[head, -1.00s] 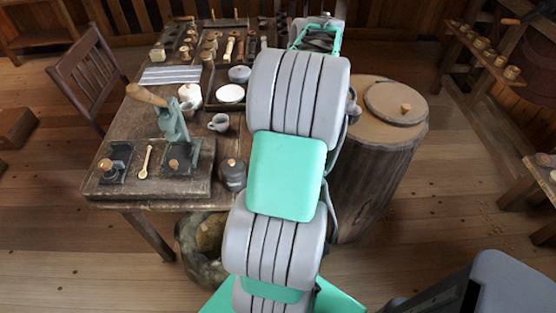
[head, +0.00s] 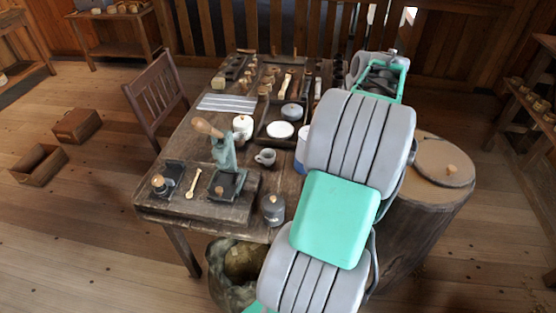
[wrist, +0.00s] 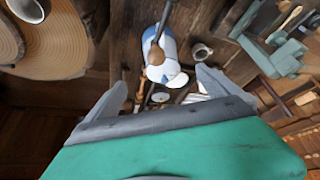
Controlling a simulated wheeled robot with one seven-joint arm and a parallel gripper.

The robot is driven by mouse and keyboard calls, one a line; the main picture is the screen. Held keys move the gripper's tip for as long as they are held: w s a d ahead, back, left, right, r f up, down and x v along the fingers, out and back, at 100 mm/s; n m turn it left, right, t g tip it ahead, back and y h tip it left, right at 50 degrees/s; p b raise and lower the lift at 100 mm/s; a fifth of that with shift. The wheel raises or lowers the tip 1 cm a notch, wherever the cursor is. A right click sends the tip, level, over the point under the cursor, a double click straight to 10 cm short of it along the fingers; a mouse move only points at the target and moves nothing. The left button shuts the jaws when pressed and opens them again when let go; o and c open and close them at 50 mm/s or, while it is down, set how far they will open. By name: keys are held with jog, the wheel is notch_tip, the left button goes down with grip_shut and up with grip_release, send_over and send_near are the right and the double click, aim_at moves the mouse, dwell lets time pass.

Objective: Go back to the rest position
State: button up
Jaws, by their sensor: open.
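My gripper (wrist: 160,88) is open in the wrist view, its two grey fingers spread wide with nothing held between them. Beyond the fingertips is a white and blue vessel (wrist: 154,42) with a brown, dark-handled thing across it. It seems apart from the fingers. Part of a white and blue vessel (head: 301,152) shows beside the arm.
A grey cup (head: 265,157), a lidded dark pot (head: 273,208) and a green lever press (head: 226,165) stand on the table. A chair (head: 157,100) is at the left. Floor is clear at front left.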

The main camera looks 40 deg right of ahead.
jog(key=shift+m, duration=0.3)
jog(key=s+a+f+m+g, duration=0.1)
jog(key=s+a+f+m, duration=0.1)
jog(key=s+f, duration=0.1)
jog(key=s+a+f+m+g+y, duration=0.1)
jog(key=s+a+f+m, duration=0.1)
jog(key=s+a+f, duration=0.1)
jog(key=s+a+f+m+g, duration=0.1)
jog(key=s+a+f, duration=0.2)
jog(key=f, duration=0.1)
jog(key=shift+s+a+m+y, duration=0.2)
jog(key=shift+s+m+y, duration=0.15)
jog(key=shift+m+y, duration=0.05)
jog(key=shift+g, duration=0.3)
jog(key=a, duration=0.4)
jog(key=shift+s+a+f, duration=0.15)
jog(key=shift+s+a, duration=0.15)
jog(key=shift+s, duration=0.05)
jog(key=w+a+r+n+t, duration=0.1)
jog(key=w+a+r+n, duration=0.1)
jog(key=a, duration=0.9)
jog(key=w+a+r+n, duration=0.3)
jog(key=a+n, duration=0.2)
jog(key=a, duration=0.6)
jog(key=w+a+r+n+t, duration=0.1)
jog(key=w+a+r+n, duration=0.1)
jog(key=a, duration=0.9)
jog(key=shift+w+r+n+t, duration=0.3)
jog(key=shift+r+n, duration=0.55)
jog(key=shift+n, duration=0.05)
